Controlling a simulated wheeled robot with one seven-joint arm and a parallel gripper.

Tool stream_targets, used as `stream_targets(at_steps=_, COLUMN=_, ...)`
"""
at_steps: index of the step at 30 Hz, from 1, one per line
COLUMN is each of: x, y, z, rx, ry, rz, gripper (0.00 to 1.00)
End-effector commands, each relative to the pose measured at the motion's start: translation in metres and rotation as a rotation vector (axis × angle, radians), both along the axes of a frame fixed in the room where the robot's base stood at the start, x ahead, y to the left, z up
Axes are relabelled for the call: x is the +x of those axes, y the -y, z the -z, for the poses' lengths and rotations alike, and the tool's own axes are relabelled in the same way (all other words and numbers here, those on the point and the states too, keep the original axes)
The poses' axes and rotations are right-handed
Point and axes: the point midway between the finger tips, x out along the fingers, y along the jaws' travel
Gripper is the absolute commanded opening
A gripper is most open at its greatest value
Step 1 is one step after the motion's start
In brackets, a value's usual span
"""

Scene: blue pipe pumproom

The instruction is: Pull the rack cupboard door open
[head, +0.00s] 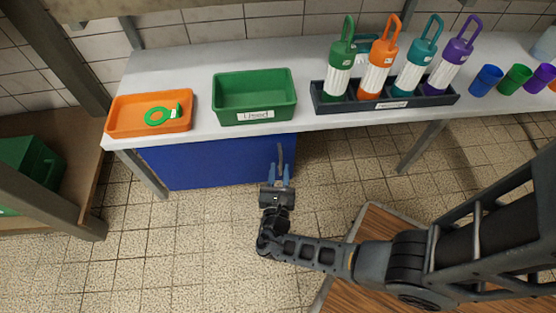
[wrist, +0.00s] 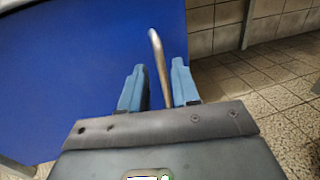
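The rack cupboard door (head: 215,163) is a plain blue panel under the white table; it fills the left of the wrist view (wrist: 60,80). I see no clear gap at its edges. Its handle (head: 280,153) is a grey metal bar near the door's right edge; in the wrist view (wrist: 157,55) it runs down between my fingers. My gripper (head: 278,172) has blue fingers, and they stand apart on either side of the bar in the wrist view (wrist: 158,85). The bar looks nearer the right finger; I cannot tell whether they touch.
On the table (head: 190,75) stand an orange tray (head: 125,127) with a green ring-shaped item, a green bin (head: 228,117), a dark rack (head: 335,105) of handled bottles, and several cups. A table leg (head: 415,150) stands to the right. Tiled floor (head: 190,240) is clear before the door.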

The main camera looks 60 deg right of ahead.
Motion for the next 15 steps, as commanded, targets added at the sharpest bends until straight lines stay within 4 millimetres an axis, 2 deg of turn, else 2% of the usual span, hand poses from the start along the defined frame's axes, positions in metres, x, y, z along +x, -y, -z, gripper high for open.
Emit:
stream_targets(at_steps=6, x=0.014, y=0.029, z=0.002, rx=0.002, ry=0.001, rz=0.002, gripper=0.31)
stream_targets(at_steps=15, x=0.021, y=0.042, z=0.000, rx=0.003, ry=0.002, rz=0.000, gripper=0.31)
